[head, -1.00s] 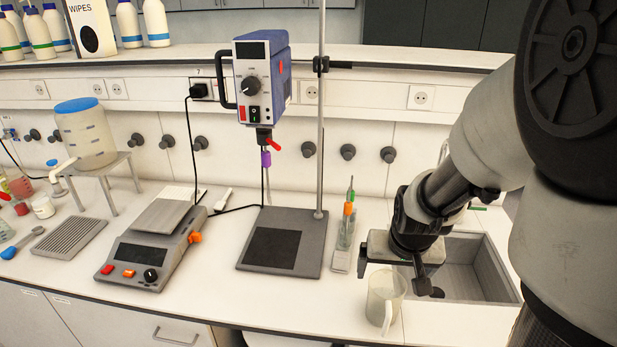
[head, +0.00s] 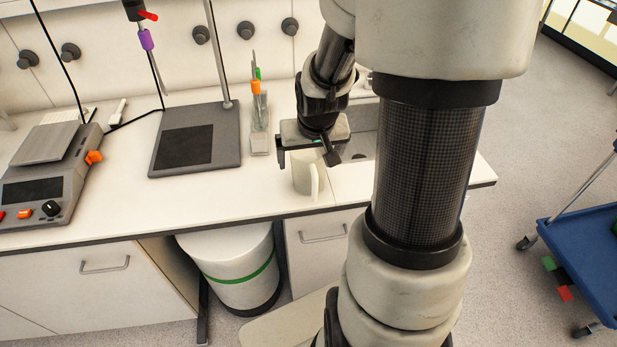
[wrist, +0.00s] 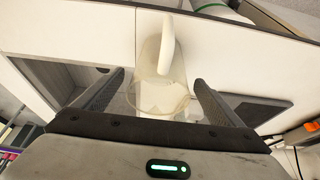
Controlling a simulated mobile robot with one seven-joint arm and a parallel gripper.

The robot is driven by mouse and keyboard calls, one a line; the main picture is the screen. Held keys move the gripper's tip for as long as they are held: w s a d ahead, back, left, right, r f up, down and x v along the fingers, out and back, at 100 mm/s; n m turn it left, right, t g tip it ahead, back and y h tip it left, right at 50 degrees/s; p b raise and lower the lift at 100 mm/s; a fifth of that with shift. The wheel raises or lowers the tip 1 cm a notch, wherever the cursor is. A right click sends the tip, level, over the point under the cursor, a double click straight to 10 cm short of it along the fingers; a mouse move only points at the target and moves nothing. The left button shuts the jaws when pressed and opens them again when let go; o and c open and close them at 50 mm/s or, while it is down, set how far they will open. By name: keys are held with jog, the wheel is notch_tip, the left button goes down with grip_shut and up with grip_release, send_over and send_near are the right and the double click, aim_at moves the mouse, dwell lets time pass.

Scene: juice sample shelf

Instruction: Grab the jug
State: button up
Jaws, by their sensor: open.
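The jug (head: 302,180) is a pale, translucent vessel with a handle, upright on the white counter near its front edge, left of the sink. My gripper (head: 309,161) is open at the top of the jug, and its fingers partly cover the rim. In the wrist view the jug (wrist: 163,75) lies between the two spread fingers of my gripper (wrist: 160,90), with clear gaps on both sides. Its handle points to the top of that view, away from my gripper's palm. I see no finger pressing on the jug.
The sink (head: 362,145) is right of the jug, partly behind my arm. A tube rack (head: 260,135) and a stand with a dark base plate (head: 225,150) are to the left. A white bin (head: 232,265) is under the counter. A blue cart (head: 590,235) stands at the right.

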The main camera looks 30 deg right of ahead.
jog(key=shift+r, duration=0.15)
jog(key=c, duration=2.1)
jog(key=shift+o, duration=0.2)
jog(key=shift+r, duration=0.15)
